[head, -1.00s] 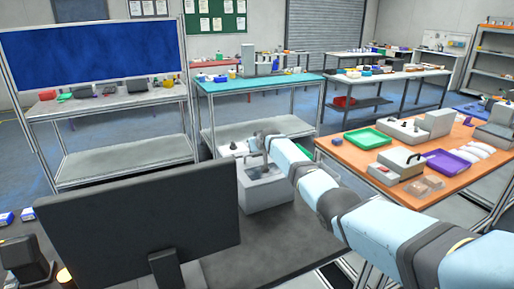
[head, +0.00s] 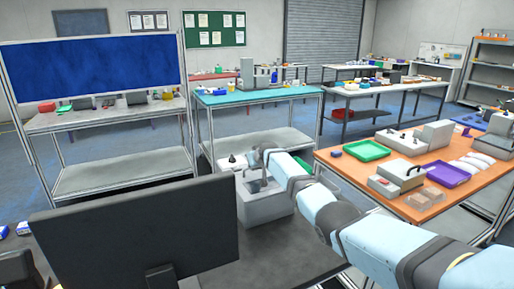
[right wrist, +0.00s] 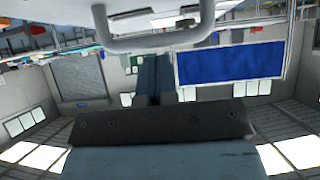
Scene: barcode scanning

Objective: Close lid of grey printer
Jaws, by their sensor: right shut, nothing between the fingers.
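The grey printer (head: 265,208) is a box in the middle of the head view, beyond the black monitor. My right arm reaches in from the right, and its wrist is bent down over the printer. My right gripper (head: 264,184) hangs at the printer's top, small and partly hidden by the wrist; it looks shut, with nothing visible in it. I cannot tell the lid's angle or whether the gripper touches it. The right wrist view shows a grey U-shaped bar (right wrist: 150,42) across the top; I cannot tell what it belongs to. My left gripper is not in view.
A black monitor (head: 135,235) stands in the near left foreground. An orange table (head: 340,165) on the right holds a green tray (head: 366,150), a purple tray (head: 447,173) and grey devices. A teal-topped table (head: 225,98) stands behind, with open floor between.

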